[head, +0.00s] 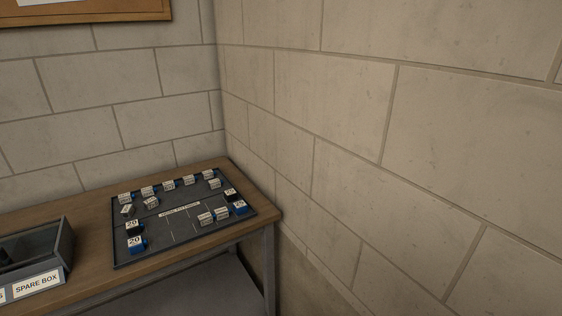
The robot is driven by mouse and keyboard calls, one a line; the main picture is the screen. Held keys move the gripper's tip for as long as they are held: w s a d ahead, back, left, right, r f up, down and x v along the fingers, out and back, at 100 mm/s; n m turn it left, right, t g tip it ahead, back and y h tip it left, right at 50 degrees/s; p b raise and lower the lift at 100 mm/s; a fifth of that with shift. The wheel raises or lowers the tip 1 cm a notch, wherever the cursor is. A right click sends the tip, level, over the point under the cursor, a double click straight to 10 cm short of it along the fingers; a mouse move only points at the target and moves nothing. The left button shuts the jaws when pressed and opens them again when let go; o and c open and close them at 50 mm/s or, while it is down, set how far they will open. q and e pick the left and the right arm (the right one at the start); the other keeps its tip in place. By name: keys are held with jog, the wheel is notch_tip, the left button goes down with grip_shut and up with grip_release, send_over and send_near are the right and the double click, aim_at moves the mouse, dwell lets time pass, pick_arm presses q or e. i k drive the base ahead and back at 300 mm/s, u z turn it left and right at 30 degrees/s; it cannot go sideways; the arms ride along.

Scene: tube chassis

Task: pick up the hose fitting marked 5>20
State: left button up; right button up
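A dark tray (163,236) lies on the wooden table near the wall corner. It holds several small fittings with white labels. A row of them (168,184) stands along its back edge. Two with larger labels that seem to read 20 stand at its left side, a dark one (134,228) and a blue one (136,244). A dark one (231,195) and a blue one (240,207) stand at the right end. Small pale ones (206,218) stand near the front right. I cannot make out which is marked 5>20. Neither gripper is in view.
An open grey box (62,256) labelled SPARE BOX stands at the left on the wooden table (88,222). Bare tabletop lies between box and tray. Block walls (420,150) close off the back and right. A framed board (85,14) hangs at the top left.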

aim_at(205, 219)
jog(key=u, duration=1.6)
jog(key=i, duration=0.65)
jog(key=z, duration=1.4)
